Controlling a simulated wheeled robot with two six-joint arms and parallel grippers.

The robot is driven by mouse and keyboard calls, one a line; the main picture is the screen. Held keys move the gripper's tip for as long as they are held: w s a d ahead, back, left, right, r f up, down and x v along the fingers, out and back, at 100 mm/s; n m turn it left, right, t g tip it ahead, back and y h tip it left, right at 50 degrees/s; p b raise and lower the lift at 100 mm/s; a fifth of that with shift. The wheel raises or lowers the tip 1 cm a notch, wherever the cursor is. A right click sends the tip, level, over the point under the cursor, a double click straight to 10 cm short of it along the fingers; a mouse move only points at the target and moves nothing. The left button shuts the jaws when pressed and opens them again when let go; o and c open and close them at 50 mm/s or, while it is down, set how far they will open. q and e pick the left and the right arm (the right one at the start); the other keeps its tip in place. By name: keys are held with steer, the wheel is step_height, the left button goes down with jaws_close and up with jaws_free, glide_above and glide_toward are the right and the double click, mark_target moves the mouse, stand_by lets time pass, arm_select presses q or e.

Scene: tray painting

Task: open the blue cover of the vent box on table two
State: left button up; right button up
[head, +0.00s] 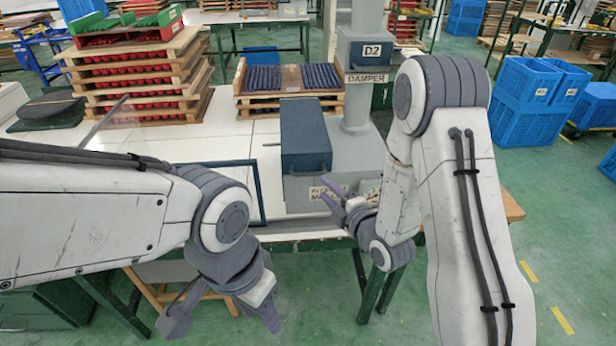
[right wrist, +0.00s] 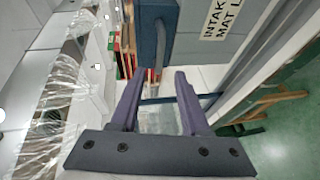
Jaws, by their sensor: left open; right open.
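The grey vent box (head: 345,165) stands at the right end of the white table, under a post with plates reading D2 and DAMPER. Its dark blue cover (head: 305,135) is on its left part and looks shut. In the right wrist view the cover (right wrist: 158,14) is at the top, with a grey bar handle (right wrist: 161,45) on it. My right gripper (head: 340,204) is open in front of the box; its purple fingers (right wrist: 157,76) point towards the handle, with the bar ahead of the gap and apparently not between them. My left gripper (head: 222,322) is open and empty, low before the table.
A dark blue frame (head: 258,202) lies on the table left of the box. Behind are a pallet with dark rolls (head: 290,78) and a stack of wooden pallets with red goods (head: 140,90). Blue crates (head: 525,100) stand on the green floor at right.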

mark_target(308, 173)
steer(key=b+x, duration=0.4)
steer(key=x, duration=0.4)
steer(key=shift+w+a, duration=0.25)
steer(key=shift+w, duration=0.05)
steer(key=shift+w+a+f, duration=0.15)
steer(key=shift+w+f, duration=0.05)
steer(key=shift+w, duration=0.3)
jaws_close()
steer(key=shift+a, duration=0.1)
stand_by(0.9)
